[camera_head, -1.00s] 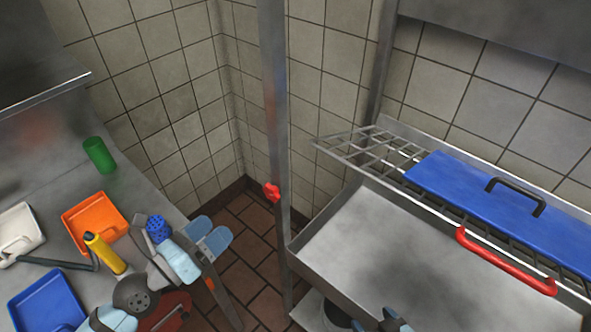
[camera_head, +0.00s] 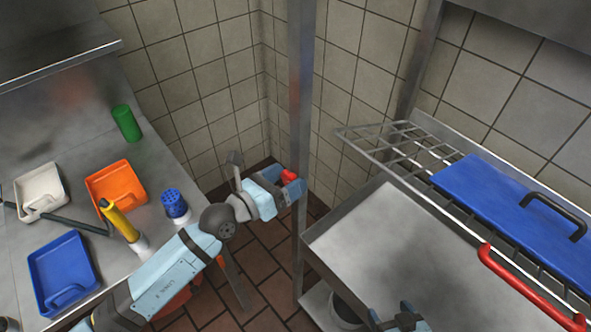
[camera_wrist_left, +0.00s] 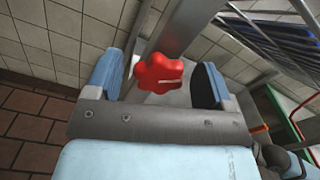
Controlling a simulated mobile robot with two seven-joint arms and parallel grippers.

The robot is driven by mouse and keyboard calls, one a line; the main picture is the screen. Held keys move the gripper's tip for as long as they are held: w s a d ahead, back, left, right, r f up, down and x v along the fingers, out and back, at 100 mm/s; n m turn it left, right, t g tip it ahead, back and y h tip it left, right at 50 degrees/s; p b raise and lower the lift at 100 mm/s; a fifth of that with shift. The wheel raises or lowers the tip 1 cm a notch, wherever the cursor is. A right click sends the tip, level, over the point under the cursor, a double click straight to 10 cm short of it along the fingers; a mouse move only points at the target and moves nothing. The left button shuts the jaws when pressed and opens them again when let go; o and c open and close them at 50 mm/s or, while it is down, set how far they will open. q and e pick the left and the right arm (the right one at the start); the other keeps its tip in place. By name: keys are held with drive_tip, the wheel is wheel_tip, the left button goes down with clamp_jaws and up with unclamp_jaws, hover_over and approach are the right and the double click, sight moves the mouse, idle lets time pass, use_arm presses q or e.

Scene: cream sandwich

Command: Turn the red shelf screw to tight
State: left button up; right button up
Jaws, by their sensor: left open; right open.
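The red shelf screw (camera_head: 289,176) is a lobed knob on the upright metal post (camera_head: 301,100) in the middle of the head view. My left gripper (camera_head: 287,186) is at the screw, with its light blue fingers apart. In the left wrist view the red screw (camera_wrist_left: 158,72) sits between the two open fingers, nearer the left one, with a visible gap to the right one. Whether a finger touches it I cannot tell. My right gripper (camera_head: 400,318) shows only partly at the bottom edge, open, away from the screw.
On the left counter stand an orange tray (camera_head: 115,185), a blue tray (camera_head: 62,270), a white tray (camera_head: 40,190), a green cup (camera_head: 126,124) and a yellow-handled tool (camera_head: 119,220). On the right are a wire rack (camera_head: 395,145), a blue lid (camera_head: 500,195) and a red handle (camera_head: 525,285).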

use_arm(q)
drive_tip(key=shift+x, duration=1.4)
drive_tip(key=shift+c, duration=0.3)
drive_tip(key=c, duration=0.9)
drive_tip(key=shift+o, duration=0.2)
drive_tip(key=shift+m, duration=2.1)
drive_tip(key=o, duration=0.9)
drive_tip(key=shift+s, duration=0.15)
